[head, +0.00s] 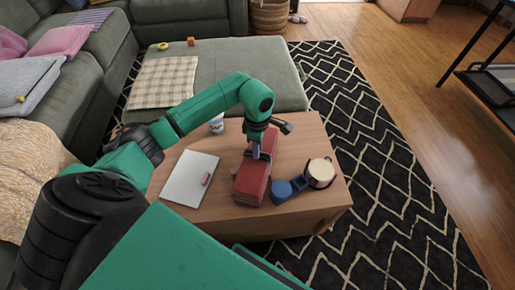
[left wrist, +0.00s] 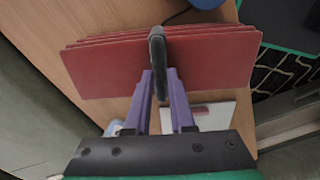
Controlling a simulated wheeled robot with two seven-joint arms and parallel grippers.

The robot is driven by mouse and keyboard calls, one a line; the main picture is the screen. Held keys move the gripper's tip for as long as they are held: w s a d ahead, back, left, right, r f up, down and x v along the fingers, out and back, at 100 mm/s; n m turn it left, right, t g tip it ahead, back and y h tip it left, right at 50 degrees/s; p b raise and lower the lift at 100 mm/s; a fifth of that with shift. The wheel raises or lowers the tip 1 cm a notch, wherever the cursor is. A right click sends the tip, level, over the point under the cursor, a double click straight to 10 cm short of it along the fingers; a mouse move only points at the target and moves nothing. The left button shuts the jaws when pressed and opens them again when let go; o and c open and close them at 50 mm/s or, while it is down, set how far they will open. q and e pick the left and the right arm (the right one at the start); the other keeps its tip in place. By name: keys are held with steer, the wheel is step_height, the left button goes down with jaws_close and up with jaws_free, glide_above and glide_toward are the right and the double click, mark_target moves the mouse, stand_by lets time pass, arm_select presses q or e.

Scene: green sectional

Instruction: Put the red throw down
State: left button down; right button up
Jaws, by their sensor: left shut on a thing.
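The red throw (head: 251,184) is a folded, layered block over the wooden coffee table (head: 230,222). In the left wrist view the throw (left wrist: 215,62) spans the picture as several stacked red layers. I cannot tell whether the throw's underside touches the table. My right gripper is not in view.
On the table are a white flat pad (head: 184,184) with a small reddish item, a white cup (head: 217,126), a blue object (head: 281,191) and a cream-topped round container (head: 320,173). Behind stands a green ottoman (head: 240,70) with a checkered cloth (head: 165,80). A patterned rug (head: 385,190) lies right.

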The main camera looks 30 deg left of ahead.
arm_select(q)
steer(key=shift+f, duration=0.1)
steer(key=c, duration=0.8)
jaws_free()
steer(key=shift+o, duration=0.2)
